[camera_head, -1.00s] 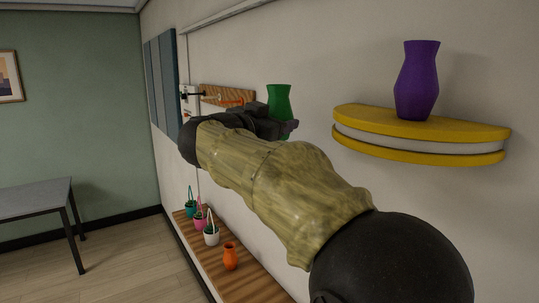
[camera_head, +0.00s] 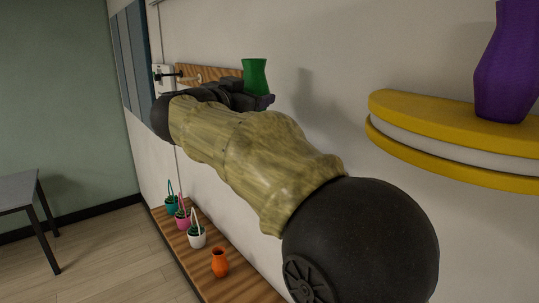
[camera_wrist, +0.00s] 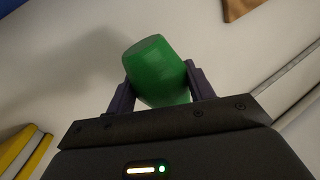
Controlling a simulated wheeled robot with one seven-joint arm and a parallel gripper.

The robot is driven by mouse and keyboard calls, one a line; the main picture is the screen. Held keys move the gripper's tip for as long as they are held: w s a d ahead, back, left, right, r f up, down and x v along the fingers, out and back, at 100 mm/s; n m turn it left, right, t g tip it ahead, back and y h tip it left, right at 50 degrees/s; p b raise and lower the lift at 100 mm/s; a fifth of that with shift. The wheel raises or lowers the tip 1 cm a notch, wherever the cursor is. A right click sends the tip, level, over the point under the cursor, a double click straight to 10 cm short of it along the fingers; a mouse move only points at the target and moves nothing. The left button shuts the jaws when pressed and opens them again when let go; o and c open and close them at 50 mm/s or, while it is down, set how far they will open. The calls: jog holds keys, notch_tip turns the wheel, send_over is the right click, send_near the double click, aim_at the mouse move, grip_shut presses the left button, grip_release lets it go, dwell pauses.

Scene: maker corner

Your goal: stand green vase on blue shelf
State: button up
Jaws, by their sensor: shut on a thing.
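The green vase (camera_head: 255,77) is held up in my gripper (camera_head: 258,97), in front of the wall in the head view. My gripper is shut on it, with the vase's upper part rising above the fingers. In the wrist view the green vase (camera_wrist: 158,72) sits between the two dark purple fingers of my gripper (camera_wrist: 161,90). No blue shelf shows clearly. A small blue patch (camera_wrist: 8,5) shows at the upper left corner of the wrist view, too little of it to tell what it is.
A yellow and white half-round shelf (camera_head: 455,142) at right carries a purple vase (camera_head: 506,65). A low wooden ledge (camera_head: 238,288) holds an orange vase (camera_head: 219,263) and several small baskets. A wooden hook board (camera_head: 200,75) is on the wall behind my gripper. A grey table (camera_head: 18,190) stands at left.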

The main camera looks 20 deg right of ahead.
jog(key=shift+s+r, duration=0.1)
jog(key=shift+s, duration=0.15)
jog(key=shift+w+f, duration=0.1)
jog(key=shift+f, duration=0.35)
jog(key=shift+f+p, duration=0.35)
jog(key=shift+f, duration=2.15)
jog(key=shift+f+p, duration=0.35)
jog(key=shift+f, duration=1.75)
